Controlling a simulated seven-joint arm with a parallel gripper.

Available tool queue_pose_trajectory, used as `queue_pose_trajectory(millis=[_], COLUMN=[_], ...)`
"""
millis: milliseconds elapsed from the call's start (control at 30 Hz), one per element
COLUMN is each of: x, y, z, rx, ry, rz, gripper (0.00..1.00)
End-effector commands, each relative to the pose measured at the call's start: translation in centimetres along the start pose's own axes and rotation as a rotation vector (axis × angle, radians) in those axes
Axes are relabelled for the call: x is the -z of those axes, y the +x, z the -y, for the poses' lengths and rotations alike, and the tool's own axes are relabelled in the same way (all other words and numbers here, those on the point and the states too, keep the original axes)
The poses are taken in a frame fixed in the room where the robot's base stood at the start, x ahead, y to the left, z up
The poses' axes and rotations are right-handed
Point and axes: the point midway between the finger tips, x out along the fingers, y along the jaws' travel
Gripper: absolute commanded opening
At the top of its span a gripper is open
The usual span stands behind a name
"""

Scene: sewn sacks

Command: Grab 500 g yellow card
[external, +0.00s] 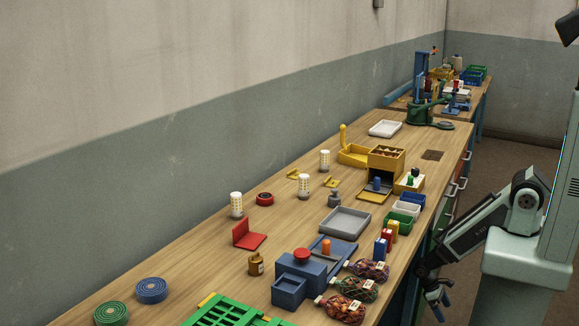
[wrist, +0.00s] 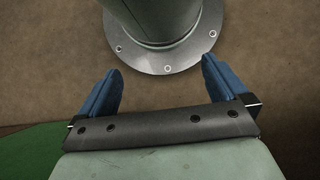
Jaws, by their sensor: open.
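No label reading 500 g is legible, so I cannot tell for certain which thing is the yellow card. A small upright yellow block (external: 393,230) stands in a row with a red block (external: 386,239) and a blue block (external: 380,249) near the bench's right edge. Flat yellow pieces (external: 331,182) lie farther back by the white perforated cylinders. My gripper (external: 438,304) hangs beside the bench, off its right edge and apart from these things. In the wrist view my gripper (wrist: 160,66) has its two blue fingers wide apart with nothing between them, above brown floor.
Filled net sacks (external: 368,270) with pale labels lie along the right edge of the wooden bench (external: 200,262). Near them are a blue box with a red knob (external: 302,256), a grey tray (external: 344,222) and small bins (external: 398,221).

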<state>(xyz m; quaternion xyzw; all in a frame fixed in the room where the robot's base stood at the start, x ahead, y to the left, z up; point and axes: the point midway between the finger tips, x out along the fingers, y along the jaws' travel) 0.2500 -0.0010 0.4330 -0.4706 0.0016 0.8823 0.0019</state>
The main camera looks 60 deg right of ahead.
Motion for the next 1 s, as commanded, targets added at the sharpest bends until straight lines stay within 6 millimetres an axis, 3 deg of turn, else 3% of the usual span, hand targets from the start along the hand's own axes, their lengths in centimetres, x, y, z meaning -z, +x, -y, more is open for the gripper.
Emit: queue_pose_trajectory(millis=[200,400,667,833,1000], x=[0.0,0.0,0.1,2.3,6.8], y=[0.0,0.0,0.0,-0.2,-1.0], z=[0.0,0.0,0.1,1.4,5.0], rx=[0.0,0.0,0.0,-0.004,-0.005], ry=[0.0,0.0,-0.001,-0.018,-0.054], rz=[0.0,0.0,-0.002,-0.043,-0.136], gripper=[1.0,0.82,0.81,0.81,0.81])
